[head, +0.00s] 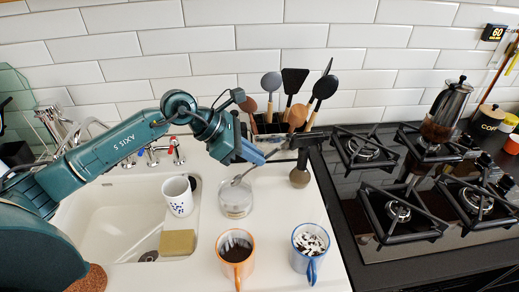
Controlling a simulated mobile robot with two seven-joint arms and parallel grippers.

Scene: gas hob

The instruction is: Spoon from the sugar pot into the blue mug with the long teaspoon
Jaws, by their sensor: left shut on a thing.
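My left gripper (262,158) is shut on the long teaspoon (248,173), above the counter in front of the utensil holder. The spoon slants down to the left, its bowl end over the clear glass sugar pot (236,203). I cannot tell whether the bowl is inside the pot's mouth or just above it, or whether it carries sugar. The blue mug (309,258) stands upright at the front right of the white counter, with dark and white contents showing. Its handle points to the front. My right gripper is not in view.
An orange mug (236,257) with dark contents stands left of the blue mug. A white cup (178,196) and sponge (177,243) are at the sink. The gas hob (410,190) lies right; utensils stand at the back.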

